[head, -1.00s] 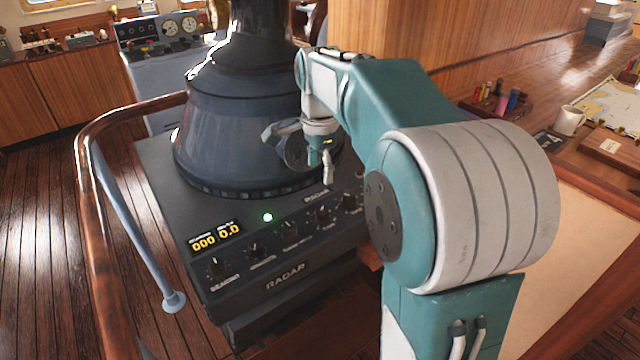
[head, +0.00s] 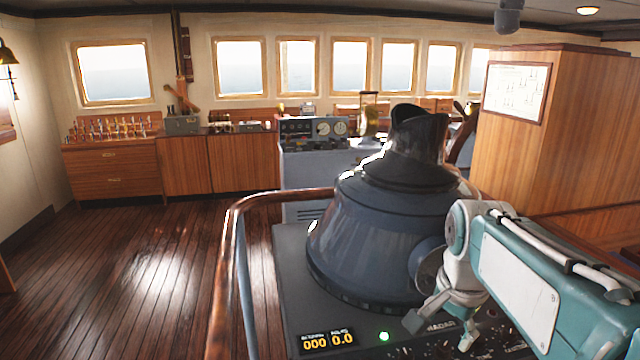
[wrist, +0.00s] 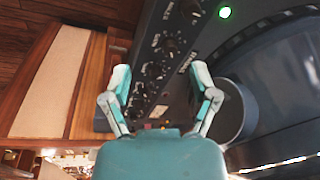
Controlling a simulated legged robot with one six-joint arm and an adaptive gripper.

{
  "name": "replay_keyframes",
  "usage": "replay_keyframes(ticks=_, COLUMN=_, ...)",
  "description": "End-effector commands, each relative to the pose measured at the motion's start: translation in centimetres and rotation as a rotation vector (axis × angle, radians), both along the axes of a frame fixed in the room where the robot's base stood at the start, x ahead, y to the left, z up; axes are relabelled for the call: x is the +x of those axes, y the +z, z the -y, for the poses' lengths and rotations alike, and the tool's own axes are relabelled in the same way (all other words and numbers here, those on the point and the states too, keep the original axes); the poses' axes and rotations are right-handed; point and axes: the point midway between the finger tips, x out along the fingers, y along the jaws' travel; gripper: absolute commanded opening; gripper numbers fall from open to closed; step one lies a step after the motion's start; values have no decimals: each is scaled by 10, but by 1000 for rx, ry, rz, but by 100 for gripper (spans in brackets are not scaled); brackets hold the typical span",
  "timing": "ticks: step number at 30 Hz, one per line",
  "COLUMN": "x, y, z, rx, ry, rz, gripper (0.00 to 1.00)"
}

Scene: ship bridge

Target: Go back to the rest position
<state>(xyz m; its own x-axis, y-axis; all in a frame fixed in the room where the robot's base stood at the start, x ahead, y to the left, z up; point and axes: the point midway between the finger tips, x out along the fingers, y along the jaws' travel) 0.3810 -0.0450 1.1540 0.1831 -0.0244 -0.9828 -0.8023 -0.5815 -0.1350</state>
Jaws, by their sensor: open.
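My gripper (head: 443,335) is in front of the radar console (head: 290,262), low at the right of the head view, with my teal and white arm folded above it. In the wrist view my gripper (wrist: 160,85) shows two teal fingers spread apart with nothing between them. Behind the fingers is the console's row of dark knobs (wrist: 152,70). A green lamp (head: 384,336) is lit on the console, and the display (head: 327,341) reads 000 and 0.0.
The dark radar hood (head: 375,230) rises from the console close to my gripper. A wooden handrail (head: 222,270) curves around the console's left side. A wood-panelled block (head: 570,135) stands at the right. The plank floor (head: 130,270) at the left is clear.

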Motion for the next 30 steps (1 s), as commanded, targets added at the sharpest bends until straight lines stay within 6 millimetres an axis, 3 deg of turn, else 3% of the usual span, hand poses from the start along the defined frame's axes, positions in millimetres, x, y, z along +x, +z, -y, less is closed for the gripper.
replay_keyframes(ticks=1, x=-15, y=0, z=-7, rx=-18, ry=83, rz=29, gripper=76)
replay_keyframes(ticks=9, x=-83, y=-17, z=-32, rx=-146, ry=534, rz=167, gripper=76)
replay_keyframes(ticks=15, x=-120, y=-39, z=-43, rx=-252, ry=809, rz=248, gripper=76)
replay_keyframes(ticks=20, x=-131, y=-48, z=-46, rx=-294, ry=901, rz=272, gripper=76)
replay_keyframes(ticks=30, x=-131, y=-49, z=-46, rx=-295, ry=908, rz=271, gripper=76)
